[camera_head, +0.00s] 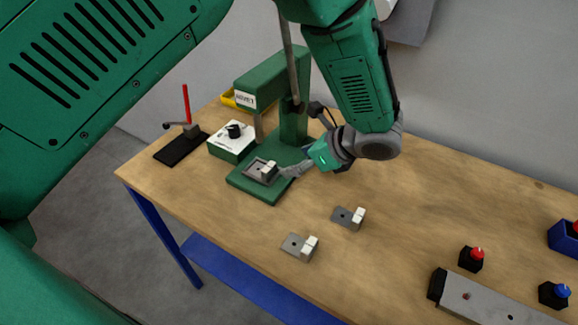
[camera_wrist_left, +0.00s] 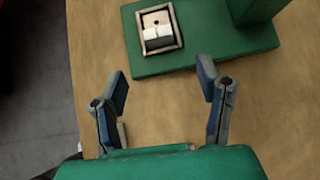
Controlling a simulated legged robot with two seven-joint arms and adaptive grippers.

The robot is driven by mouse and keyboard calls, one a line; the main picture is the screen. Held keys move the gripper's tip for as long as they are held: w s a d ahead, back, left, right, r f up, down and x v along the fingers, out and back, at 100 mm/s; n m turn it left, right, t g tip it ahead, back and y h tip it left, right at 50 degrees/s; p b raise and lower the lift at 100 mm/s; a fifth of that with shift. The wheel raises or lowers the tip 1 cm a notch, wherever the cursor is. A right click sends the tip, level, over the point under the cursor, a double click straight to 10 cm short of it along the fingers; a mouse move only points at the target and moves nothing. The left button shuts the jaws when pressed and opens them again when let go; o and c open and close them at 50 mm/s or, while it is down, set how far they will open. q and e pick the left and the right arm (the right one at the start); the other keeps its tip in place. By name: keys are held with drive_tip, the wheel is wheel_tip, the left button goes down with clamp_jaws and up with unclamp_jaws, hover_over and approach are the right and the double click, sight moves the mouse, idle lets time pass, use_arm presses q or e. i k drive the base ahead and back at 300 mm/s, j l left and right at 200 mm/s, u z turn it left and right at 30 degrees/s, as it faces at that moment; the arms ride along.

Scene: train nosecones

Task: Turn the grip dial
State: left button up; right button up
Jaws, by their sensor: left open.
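The dial is a black knob (camera_head: 234,130) on the white top of a green box (camera_head: 232,143), left of the green press (camera_head: 291,120) in the head view. My left gripper (camera_head: 292,169) is at the front right of the press base, to the right of the dial and apart from it. In the left wrist view its two fingers (camera_wrist_left: 163,82) are spread with nothing between them, over bare wood beside the press base. A framed holder (camera_wrist_left: 160,27) with a grey and white part sits on that base, beyond the fingertips. The dial does not show in the wrist view.
Two grey blocks with white tops (camera_head: 348,217) (camera_head: 299,246) lie on the wooden table. A black stand with a red rod (camera_head: 186,105) is at the left edge. A red button (camera_head: 471,258) and a grey bar (camera_head: 490,302) are at the right. The table middle is mostly clear.

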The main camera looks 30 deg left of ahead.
sight(234, 132)
drive_tip(key=k, duration=1)
